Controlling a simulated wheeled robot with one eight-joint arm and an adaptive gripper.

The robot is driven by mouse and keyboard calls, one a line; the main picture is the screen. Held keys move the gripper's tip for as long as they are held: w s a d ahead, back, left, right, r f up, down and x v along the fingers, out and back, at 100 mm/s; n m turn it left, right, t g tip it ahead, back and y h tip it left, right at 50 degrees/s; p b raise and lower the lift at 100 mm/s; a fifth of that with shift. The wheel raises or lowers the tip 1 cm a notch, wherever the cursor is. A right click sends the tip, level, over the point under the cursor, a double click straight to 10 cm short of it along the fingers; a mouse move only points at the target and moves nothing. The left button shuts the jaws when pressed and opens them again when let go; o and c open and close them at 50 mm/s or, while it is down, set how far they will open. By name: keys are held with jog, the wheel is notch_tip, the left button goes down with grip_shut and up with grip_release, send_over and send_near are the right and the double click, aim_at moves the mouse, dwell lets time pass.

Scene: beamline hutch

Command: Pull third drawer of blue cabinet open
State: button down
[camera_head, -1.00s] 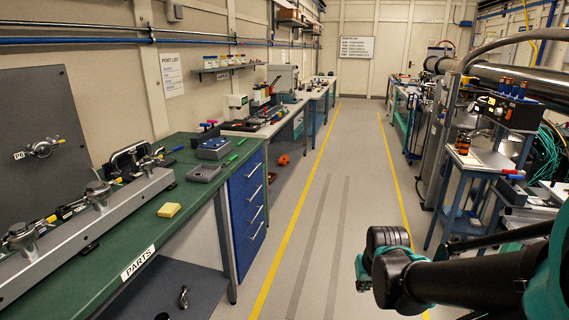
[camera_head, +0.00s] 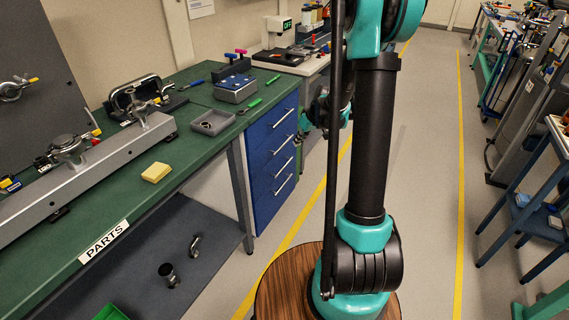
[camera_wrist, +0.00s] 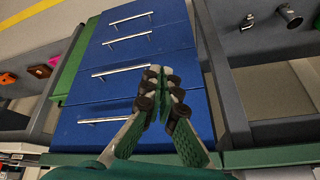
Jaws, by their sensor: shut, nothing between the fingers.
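The blue cabinet (camera_head: 254,190) stands under the green bench, with several drawers that look closed. The third drawer's bar handle (camera_head: 283,167) is in the head view, left of my arm. The wrist view is upside down, so the third drawer's handle (camera_wrist: 124,38) shows above the second drawer's handle (camera_wrist: 119,71). My gripper (camera_wrist: 157,72) is shut and empty in front of the drawer fronts. Its fingertips overlap the right end of the second handle in the picture; I cannot tell whether they touch. In the head view my arm partly hides the gripper.
A lower shelf (camera_head: 205,270) sits left of the cabinet. The floor aisle (camera_head: 425,150) to the right is clear.

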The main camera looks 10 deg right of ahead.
jog(key=w+d+f+n+y, duration=0.2)
jog(key=w+f+n, duration=0.1)
jog(key=w+f, duration=0.9)
jog(key=n+y, duration=0.2)
jog(key=n, duration=0.1)
send_near(279, 165)
jog(key=shift+t, duration=0.4)
jog(key=x, duration=0.5)
jog(key=shift+s+f, duration=0.2)
jog(key=shift+s, duration=0.05)
